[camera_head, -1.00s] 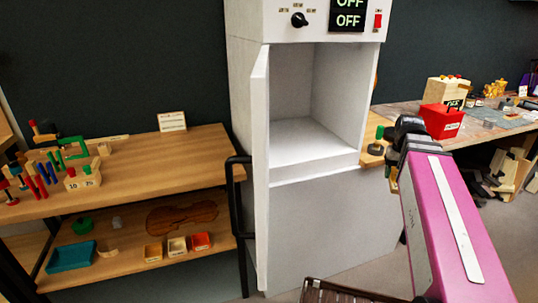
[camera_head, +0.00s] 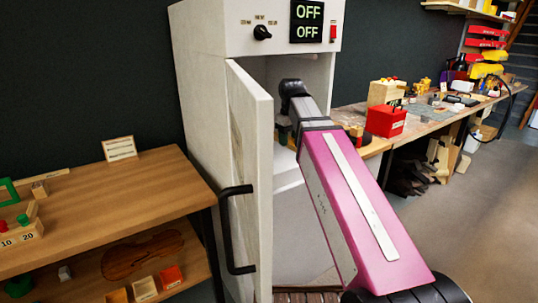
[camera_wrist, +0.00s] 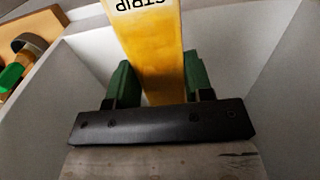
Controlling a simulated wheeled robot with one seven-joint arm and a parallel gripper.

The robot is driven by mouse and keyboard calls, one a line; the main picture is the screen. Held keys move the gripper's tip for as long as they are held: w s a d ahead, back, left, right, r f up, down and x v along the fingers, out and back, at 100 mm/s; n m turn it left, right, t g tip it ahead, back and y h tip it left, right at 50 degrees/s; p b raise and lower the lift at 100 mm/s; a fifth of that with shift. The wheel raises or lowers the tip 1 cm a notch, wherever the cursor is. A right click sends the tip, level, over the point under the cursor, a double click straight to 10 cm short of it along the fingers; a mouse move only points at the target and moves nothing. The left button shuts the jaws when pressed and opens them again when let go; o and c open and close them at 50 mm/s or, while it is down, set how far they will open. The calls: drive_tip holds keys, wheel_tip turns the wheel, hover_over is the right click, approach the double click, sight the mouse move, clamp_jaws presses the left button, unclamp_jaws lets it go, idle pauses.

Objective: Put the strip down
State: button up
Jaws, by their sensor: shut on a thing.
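In the wrist view a yellow-orange piece (camera_wrist: 152,55) with an upside-down label reading "STRIP" stands between the green fingers of my gripper (camera_wrist: 158,82). My gripper is shut on it. Pale walls lie on both sides of the fingers. In the head view the end of my arm is at the mouth of the white cabinet (camera_head: 215,32). Whether the strip touches a surface below cannot be told.
The cabinet's door (camera_head: 250,170) with a black handle (camera_head: 232,228) stands open, left of my arm. Its displays (camera_head: 308,22) read OFF. A wooden shelf (camera_head: 110,215) stands at left. A bench (camera_head: 350,118) with a red box (camera_head: 385,121) is at right.

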drive_tip(key=w+a+f, duration=0.2)
drive_tip(key=w, duration=0.1)
drive_tip(key=w+a+f, duration=0.1)
drive_tip(key=w+f, duration=0.1)
drive_tip(key=w, duration=0.1)
drive_tip(key=w+a+f, duration=0.2)
drive_tip(key=w, duration=0.1)
drive_tip(key=shift+a+f, duration=0.2)
drive_tip(key=shift+a, duration=0.15)
drive_tip(key=shift+f, duration=2)
drive_tip(key=o, duration=1)
drive_tip(key=shift+f, duration=0.15)
drive_tip(key=shift+c, duration=0.2)
wheel_tip(320, 180, up, 12)
